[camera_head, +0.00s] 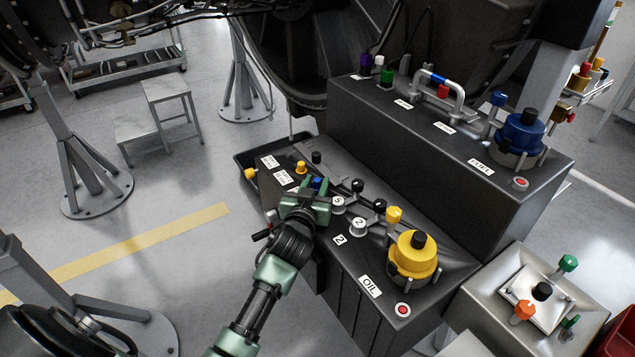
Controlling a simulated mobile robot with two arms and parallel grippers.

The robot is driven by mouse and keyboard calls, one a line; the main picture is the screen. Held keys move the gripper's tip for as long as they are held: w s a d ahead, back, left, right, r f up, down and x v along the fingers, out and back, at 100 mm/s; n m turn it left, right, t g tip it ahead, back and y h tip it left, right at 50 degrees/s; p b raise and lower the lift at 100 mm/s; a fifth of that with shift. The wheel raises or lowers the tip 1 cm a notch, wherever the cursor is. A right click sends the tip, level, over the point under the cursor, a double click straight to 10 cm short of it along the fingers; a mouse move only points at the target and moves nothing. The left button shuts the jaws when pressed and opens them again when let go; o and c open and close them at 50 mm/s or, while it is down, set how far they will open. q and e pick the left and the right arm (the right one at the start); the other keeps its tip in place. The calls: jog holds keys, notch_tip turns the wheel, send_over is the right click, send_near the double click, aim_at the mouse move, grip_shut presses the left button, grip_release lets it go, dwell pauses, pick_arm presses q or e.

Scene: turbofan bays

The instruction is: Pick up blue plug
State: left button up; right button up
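A small blue plug (318,183) shows at the far end of my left gripper (313,187), on the lower black panel. The green gripper is over the panel and partly hides the plug's lower part. The fingers are close to the plug, but I cannot tell whether they touch it or how far apart they are. Another blue plug (498,98) stands on the upper black box, beside the large blue fuel cap (523,133). My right gripper is not in view.
Black, yellow and white knobs crowd the lower panel near the gripper, with a large yellow oil cap (414,256) to the right. The raised upper box (450,150) stands behind. A metal box (530,300) with coloured plugs is at lower right. Floor on the left is partly clear.

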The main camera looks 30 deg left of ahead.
pick_arm(q)
grip_shut()
jog(key=shift+r, duration=0.1)
